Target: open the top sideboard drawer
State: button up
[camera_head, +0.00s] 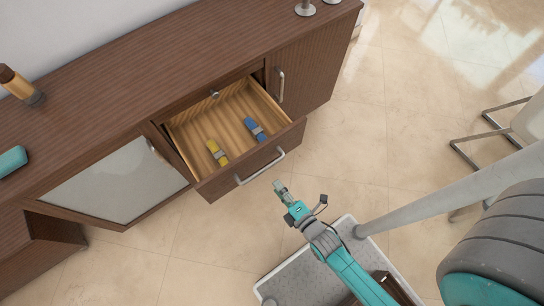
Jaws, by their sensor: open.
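The dark brown wooden sideboard (110,75) runs along the wall. Its drawer (230,105) stands pulled well out, showing a light wooden inside. A curved metal handle (260,167) is on the drawer front. A yellow object (217,153) and a blue object (255,130) lie in the drawer. My gripper (279,186) is open and empty, just in front of the handle and apart from it. Whether another drawer lies below is hidden by the drawer front.
A frosted-panel door (118,184) is left of the drawer, and a wooden door with a metal handle (281,86) is right. A brown bottle (18,84) and a teal object (11,161) rest on top. A chair (500,130) stands at right. Tiled floor (370,130) lies clear between.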

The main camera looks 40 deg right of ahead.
jog(key=shift+s+r, duration=0.2)
jog(key=shift+s, duration=0.9)
